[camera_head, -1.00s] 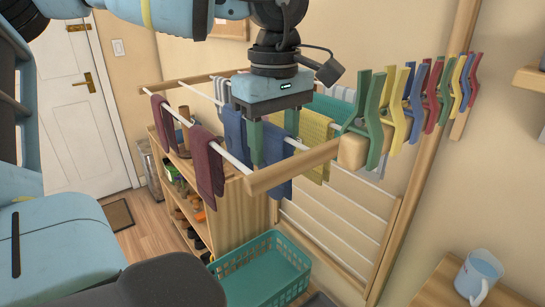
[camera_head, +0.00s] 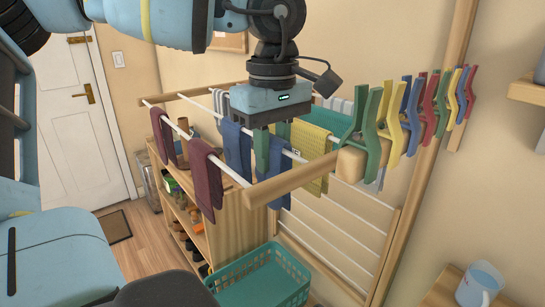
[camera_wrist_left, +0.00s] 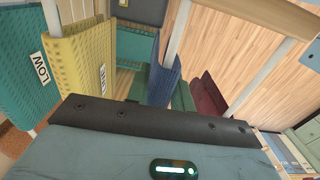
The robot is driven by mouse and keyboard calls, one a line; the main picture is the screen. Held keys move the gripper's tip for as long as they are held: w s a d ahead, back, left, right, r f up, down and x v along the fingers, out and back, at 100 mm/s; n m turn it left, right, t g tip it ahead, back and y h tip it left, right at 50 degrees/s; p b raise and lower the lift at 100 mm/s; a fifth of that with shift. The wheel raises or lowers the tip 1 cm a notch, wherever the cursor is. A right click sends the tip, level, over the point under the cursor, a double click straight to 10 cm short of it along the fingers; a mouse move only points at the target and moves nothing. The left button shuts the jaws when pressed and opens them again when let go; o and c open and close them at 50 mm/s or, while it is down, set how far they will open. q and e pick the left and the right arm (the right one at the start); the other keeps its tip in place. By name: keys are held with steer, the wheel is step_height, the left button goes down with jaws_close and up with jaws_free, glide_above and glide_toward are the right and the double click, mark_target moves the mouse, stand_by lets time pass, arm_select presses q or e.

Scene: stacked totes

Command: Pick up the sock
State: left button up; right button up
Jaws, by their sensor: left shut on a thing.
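A wooden drying rack (camera_head: 290,182) carries several hanging pieces of cloth. A blue sock (camera_head: 280,190) hangs over one of its white rods and also shows in the left wrist view (camera_wrist_left: 166,72). My left gripper (camera_head: 272,155) points down over this rod, its green fingers shut on the blue sock, whose upper part they partly hide. A second blue piece (camera_head: 236,150) hangs on the same rod to the left. Two maroon pieces, one nearer (camera_head: 207,180) and one farther (camera_head: 164,138), hang on the front rod. My right gripper is not in view.
A yellow cloth (camera_head: 315,150) and a teal cloth (camera_wrist_left: 22,75) hang just behind. Large coloured clothespins (camera_head: 395,115) stand at the rack's right end. A teal basket (camera_head: 265,270) sits below, beside a shoe shelf (camera_head: 235,235). A mug (camera_head: 481,285) stands at lower right.

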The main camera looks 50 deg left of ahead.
arm_select(q)
step_height(320, 180, up, 18)
steer(key=shift+f, duration=0.2)
stand_by(0.5)
